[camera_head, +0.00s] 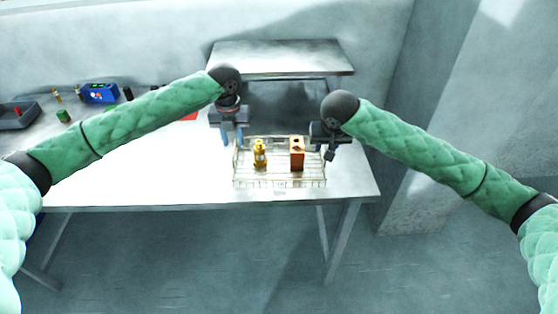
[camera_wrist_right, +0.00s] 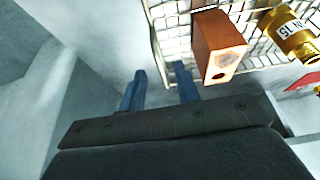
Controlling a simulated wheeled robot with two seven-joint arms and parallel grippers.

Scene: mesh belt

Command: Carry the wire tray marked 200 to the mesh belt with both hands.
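The wire tray (camera_head: 275,184) sits on the table near its front edge; I cannot read a 200 mark. It holds a brass fitting (camera_head: 260,155) and a copper-coloured block (camera_head: 297,154), both also in the right wrist view. My left gripper (camera_head: 233,137) is at the tray's left end, blue fingers apart. My right gripper (camera_wrist_right: 160,82) is at the tray's right end. In the right wrist view its blue fingers are apart, with the tray's wire side (camera_wrist_right: 153,35) seen between them. Whether either gripper touches the tray is unclear. I cannot clearly identify the mesh belt.
A raised grey metal surface (camera_head: 280,56) stands behind the tray, with a dark area below. On the left of the table are a blue box (camera_head: 100,92), a dark bin (camera_head: 18,116), a green piece (camera_head: 63,116) and small fittings. The table's front left is clear.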

